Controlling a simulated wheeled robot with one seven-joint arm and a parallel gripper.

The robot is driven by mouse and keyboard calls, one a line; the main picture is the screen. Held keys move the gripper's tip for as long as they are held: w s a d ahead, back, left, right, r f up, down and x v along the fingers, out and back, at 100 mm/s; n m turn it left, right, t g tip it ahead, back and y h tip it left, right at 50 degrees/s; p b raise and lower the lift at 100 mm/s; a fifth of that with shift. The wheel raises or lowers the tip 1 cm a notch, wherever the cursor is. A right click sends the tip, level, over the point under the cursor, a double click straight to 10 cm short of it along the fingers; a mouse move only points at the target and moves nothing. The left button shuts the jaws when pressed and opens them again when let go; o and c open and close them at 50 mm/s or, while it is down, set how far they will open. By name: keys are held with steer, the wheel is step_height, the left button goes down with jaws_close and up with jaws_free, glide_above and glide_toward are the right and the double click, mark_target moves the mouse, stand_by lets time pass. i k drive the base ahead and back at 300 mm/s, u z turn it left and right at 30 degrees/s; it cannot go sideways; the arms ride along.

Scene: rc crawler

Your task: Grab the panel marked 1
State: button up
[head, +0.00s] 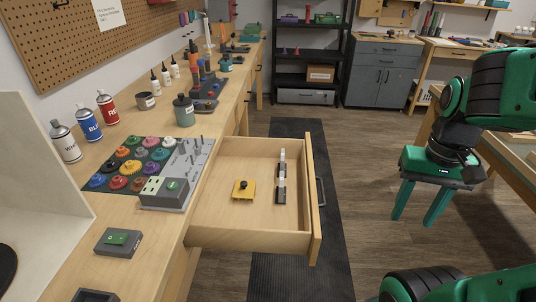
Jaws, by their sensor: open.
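No marking 1 is readable on any panel. A yellow panel (243,189) with a dark knob lies flat in the open drawer (260,222). A small green panel (117,238) sits on a grey block on the bench, its mark too small to read. A pale green panel (152,186) sits on the grey fixture at the bench edge. My gripper (422,204) is at the right, its green fingers pointing down, apart and empty. It is well to the right of the drawer, over the floor.
The drawer juts out from the bench (60,270), with two grey-white parts (281,175) inside by its front. A wooden table is at right. The dark mat (300,278) is clear.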

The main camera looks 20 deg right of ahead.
mark_target(281, 166)
steer(key=i, duration=0.3)
steer(key=z, duration=0.1)
steer(key=k, duration=1)
steer(key=z, duration=1.25)
steer(key=i, duration=2.15)
steer(key=u, duration=0.65)
